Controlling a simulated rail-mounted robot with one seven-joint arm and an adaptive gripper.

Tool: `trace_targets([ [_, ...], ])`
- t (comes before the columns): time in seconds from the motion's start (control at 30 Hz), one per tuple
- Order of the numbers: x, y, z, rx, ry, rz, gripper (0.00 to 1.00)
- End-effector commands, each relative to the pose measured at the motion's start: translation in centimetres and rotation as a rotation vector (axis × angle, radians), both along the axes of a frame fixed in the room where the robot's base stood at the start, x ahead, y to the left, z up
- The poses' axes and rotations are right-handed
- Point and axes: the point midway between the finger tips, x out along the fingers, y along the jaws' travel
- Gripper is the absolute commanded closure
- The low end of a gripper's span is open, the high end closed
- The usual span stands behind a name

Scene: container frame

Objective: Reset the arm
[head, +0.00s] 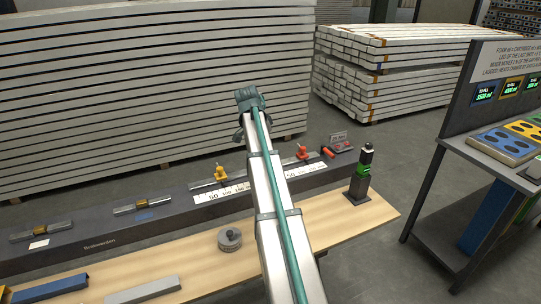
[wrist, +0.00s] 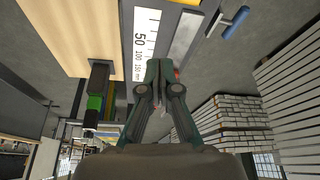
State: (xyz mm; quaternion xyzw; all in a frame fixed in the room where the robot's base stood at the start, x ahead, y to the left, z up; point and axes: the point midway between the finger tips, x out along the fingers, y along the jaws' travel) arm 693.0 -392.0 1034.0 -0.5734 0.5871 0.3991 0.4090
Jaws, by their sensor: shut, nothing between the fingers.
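My gripper (head: 249,98) is at the far end of my outstretched arm in the head view, raised above the workbench and in front of the stacked beams. The wrist view shows its dark green fingers (wrist: 163,72) drawn together, with nothing held between them. My arm crosses the middle of the head view and hides part of the bench behind it.
A wooden bench top (head: 350,215) carries a round grey weight (head: 229,239) and a green-and-black device (head: 361,175). A dark rail (head: 110,232) with scales and orange clamps runs behind it. White beam stacks (head: 150,90) stand behind. A side table (head: 500,152) holds coloured trays at right.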

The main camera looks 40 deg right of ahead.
Motion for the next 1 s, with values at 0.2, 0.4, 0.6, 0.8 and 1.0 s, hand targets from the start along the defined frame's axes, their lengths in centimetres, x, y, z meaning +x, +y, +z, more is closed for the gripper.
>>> trace_targets([
  [0.2, 0.0, 0.2, 0.5, 0.0, 0.001, 0.0, 1.0],
  [0.4, 0.0, 0.1, 0.5, 0.0, 0.001, 0.0, 1.0],
  [0.6, 0.3, 0.4, 0.4, -0.005, 0.001, 0.011, 1.0],
  [0.8, 4.4, 3.7, 0.2, -0.1, 0.015, 0.203, 1.0],
  [1.0, 12.3, 12.0, 0.7, -0.321, 0.059, 0.605, 1.0],
])
